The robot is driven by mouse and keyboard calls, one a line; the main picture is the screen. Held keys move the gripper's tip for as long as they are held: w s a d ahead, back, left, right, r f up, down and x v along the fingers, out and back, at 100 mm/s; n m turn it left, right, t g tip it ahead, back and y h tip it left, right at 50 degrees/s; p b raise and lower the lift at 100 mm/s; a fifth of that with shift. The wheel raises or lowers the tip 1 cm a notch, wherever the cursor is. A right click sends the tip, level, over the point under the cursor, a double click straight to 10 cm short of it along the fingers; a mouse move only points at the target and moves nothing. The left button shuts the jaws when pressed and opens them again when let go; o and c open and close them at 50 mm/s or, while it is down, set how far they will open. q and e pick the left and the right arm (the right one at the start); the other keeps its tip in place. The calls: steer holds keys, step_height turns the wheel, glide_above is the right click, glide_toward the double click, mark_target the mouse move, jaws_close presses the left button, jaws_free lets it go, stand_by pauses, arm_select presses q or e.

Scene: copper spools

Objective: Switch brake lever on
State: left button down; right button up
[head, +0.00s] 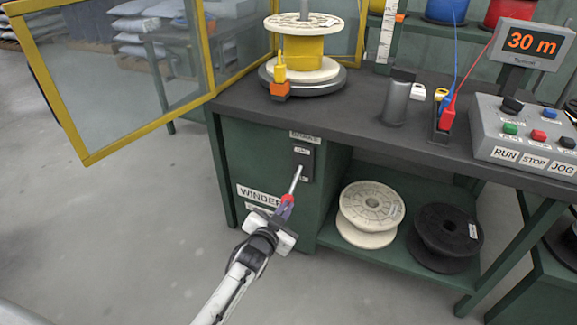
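The brake lever (294,181) is a thin metal rod with a red knob. It comes out of a dark plate (303,162) on the front of the green winder cabinet and slants down toward me. A BRAKE label is above the plate; the small marks on the plate are too small to read surely. My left gripper (286,204) is at the lever's lower end, its fingers close together around the red knob, which they partly hide. My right gripper is not in view.
The dark worktop (350,120) overhangs the cabinet. A white spool (371,205) and a black spool (446,235) lie on the lower shelf to the right. A yellow-framed guard door (140,137) stands open at left. The floor in front is clear.

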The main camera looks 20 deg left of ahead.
arm_select(q)
steer(key=shift+w+a+f, duration=0.15)
steer(key=shift+f, duration=0.1)
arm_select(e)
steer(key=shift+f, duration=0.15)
